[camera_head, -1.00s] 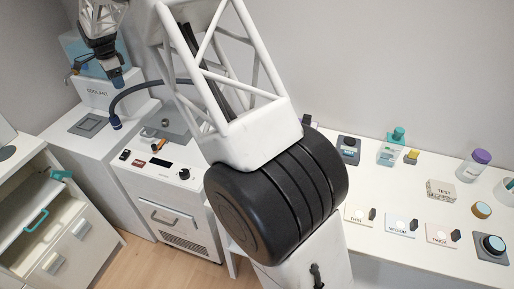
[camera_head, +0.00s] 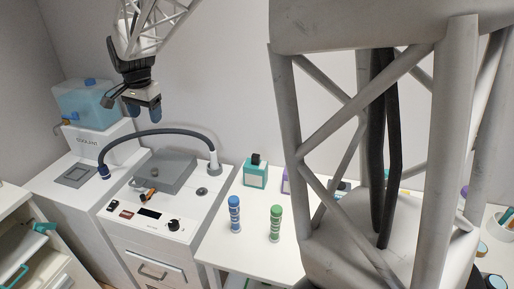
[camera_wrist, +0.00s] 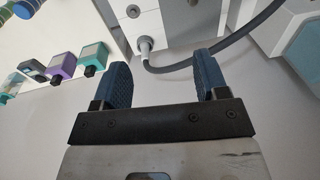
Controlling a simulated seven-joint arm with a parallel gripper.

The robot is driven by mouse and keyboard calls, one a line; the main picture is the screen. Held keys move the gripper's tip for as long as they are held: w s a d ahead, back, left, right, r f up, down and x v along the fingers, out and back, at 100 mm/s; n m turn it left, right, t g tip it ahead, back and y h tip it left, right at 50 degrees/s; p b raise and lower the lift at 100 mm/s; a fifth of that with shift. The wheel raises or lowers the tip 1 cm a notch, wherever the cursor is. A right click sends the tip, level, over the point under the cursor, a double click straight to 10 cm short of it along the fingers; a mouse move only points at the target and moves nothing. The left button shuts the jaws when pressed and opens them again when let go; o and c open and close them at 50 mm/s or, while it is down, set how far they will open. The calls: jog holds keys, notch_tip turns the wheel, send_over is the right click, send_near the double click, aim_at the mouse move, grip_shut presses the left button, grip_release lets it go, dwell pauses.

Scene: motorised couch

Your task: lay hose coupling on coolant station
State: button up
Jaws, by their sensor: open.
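The hose coupling (camera_head: 104,172) is the dark blue end of a dark hose (camera_head: 158,133). It is upright at the right edge of the coolant station's top, beside a grey square pad (camera_head: 76,176); whether it touches the top is unclear. The coolant station (camera_head: 48,178) is a white cabinet with a lettered box and a translucent blue tank (camera_head: 88,103) behind. My gripper (camera_head: 144,110) hangs above the hose, up and right of the coupling. In the wrist view my gripper (camera_wrist: 164,80) is open with nothing between its blue fingers. The coupling is not visible there.
The hose's other end joins a pale fitting (camera_head: 214,165) on a white control unit (camera_head: 165,225) with a knob. Blue (camera_head: 234,214) and green (camera_head: 275,223) tubes stand on the table at right. A large pale lattice arm link of mine hides much of the right side.

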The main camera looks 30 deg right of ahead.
jog(key=s+d+r+n, duration=0.15)
jog(key=s+d, duration=0.25)
jog(key=s, duration=0.6)
jog(key=s+d+r+n, duration=0.1)
jog(key=s+d+n, duration=0.25)
jog(key=s, duration=0.65)
jog(key=s+d+f+n, duration=0.2)
jog(key=s+f, duration=0.1)
jog(key=s, duration=0.7)
jog(key=s+d+f+n+t, duration=0.1)
jog(key=s+d+f+n, duration=0.1)
jog(key=s, duration=0.8)
jog(key=shift+s+d+f, duration=0.2)
jog(key=shift+s+f, duration=0.15)
jog(key=shift+f, duration=0.2)
